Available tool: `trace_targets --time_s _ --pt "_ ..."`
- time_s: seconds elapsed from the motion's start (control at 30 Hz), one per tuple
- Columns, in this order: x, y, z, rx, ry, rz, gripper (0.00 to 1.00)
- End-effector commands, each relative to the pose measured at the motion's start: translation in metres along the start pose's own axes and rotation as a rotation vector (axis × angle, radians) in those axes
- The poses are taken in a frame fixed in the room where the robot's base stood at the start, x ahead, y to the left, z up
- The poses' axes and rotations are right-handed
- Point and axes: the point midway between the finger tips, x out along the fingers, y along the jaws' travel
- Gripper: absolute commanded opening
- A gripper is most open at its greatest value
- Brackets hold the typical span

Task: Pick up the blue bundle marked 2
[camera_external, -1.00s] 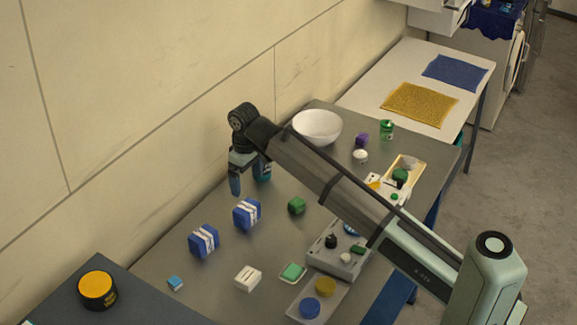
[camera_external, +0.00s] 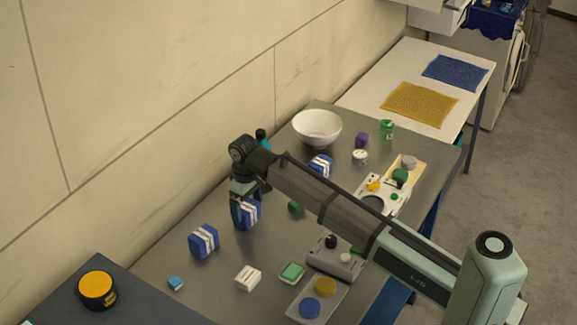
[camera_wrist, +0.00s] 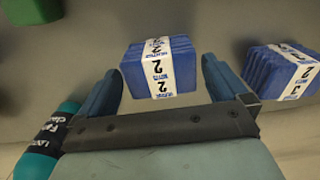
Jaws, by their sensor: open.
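The blue bundle marked 2 (camera_wrist: 160,68) has a white band with printed 2s and lies ahead of my gripper (camera_wrist: 161,72) in the wrist view. My gripper is open, with one blue finger on each side of the bundle's near part; I cannot tell whether they touch it. In the external view this bundle (camera_external: 251,213) is partly hidden behind my gripper (camera_external: 244,212). A second blue banded bundle (camera_wrist: 282,72) lies to the right in the wrist view, and at lower left in the external view (camera_external: 204,241). A third (camera_external: 321,166) sits beyond my arm, its number unreadable.
A teal bottle (camera_wrist: 50,140) stands close beside my left-hand finger in the wrist view. A green block (camera_external: 295,208) lies right of the bundle. A white bowl (camera_external: 317,127) stands at the back. A white box (camera_external: 248,278) and small blue block (camera_external: 175,283) lie in front.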

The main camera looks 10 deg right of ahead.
Motion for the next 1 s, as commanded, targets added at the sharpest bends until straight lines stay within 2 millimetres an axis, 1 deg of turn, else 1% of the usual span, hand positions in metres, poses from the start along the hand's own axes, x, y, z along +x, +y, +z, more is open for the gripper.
trace_targets --time_s 0.1,0.23,0.33,0.5,0.57,0.9,1.0 --pt "0.017 -0.001 -0.003 0.000 -0.001 0.000 1.00" --pt "0.031 -0.001 -0.002 0.000 0.000 0.000 1.00" --pt "0.035 -0.001 -0.003 0.000 0.001 0.000 1.00" --pt "0.035 -0.001 -0.003 0.000 0.001 0.000 1.00" --pt "0.035 -0.001 -0.003 0.000 0.001 0.000 0.95" --pt "0.035 -0.001 -0.003 0.000 0.001 0.000 0.63" --pt "0.035 -0.001 -0.003 0.000 0.001 0.000 0.55"
